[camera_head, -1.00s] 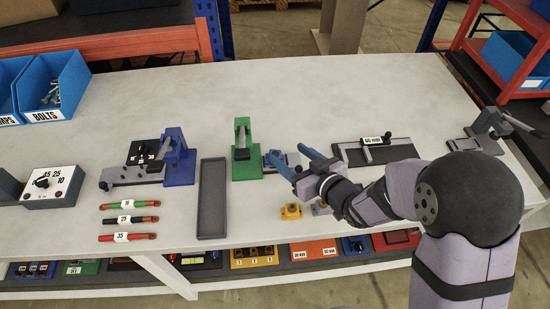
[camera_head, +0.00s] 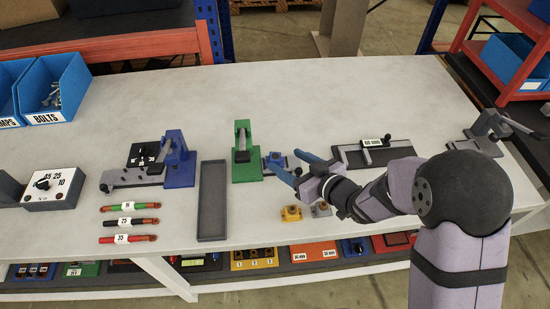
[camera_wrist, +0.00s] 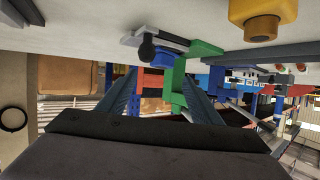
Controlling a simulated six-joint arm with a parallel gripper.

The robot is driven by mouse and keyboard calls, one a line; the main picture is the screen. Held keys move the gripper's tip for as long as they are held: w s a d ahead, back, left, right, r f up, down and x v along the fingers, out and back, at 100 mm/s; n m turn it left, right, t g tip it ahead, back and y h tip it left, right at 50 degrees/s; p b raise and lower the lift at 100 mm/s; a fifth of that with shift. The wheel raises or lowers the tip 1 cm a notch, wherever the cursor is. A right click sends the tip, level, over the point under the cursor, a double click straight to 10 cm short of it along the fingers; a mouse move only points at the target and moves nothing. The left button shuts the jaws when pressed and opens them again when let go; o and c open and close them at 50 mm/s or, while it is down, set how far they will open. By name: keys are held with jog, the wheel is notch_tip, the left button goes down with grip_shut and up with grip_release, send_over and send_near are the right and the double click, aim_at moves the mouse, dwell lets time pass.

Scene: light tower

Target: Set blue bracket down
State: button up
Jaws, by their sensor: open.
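The blue bracket (camera_head: 276,161) sits on a small grey plate just right of the green fixture (camera_head: 243,165) in the head view. It also shows in the wrist view (camera_wrist: 168,41), near the upper middle, with a black round knob at its left. My gripper (camera_head: 290,163) is open and empty at the bracket's right and near side. Its two blue fingers are spread apart. In the wrist view the fingers (camera_wrist: 160,84) point toward the green fixture, with a gap between them and nothing held. Exact clearance to the bracket is hard to tell.
A long grey tray (camera_head: 212,200) lies left of the green fixture. A gauge fixture (camera_head: 375,152) stands to the right. The table's back is clear.

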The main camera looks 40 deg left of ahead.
aim_at(272, 152)
jog(key=shift+p+x, duration=0.65)
jog(key=shift+x, duration=1.75)
grip_shut()
jog(key=shift+r, duration=0.1)
notch_tip(272, 152, up, 10)
jog(key=shift+b, duration=0.3)
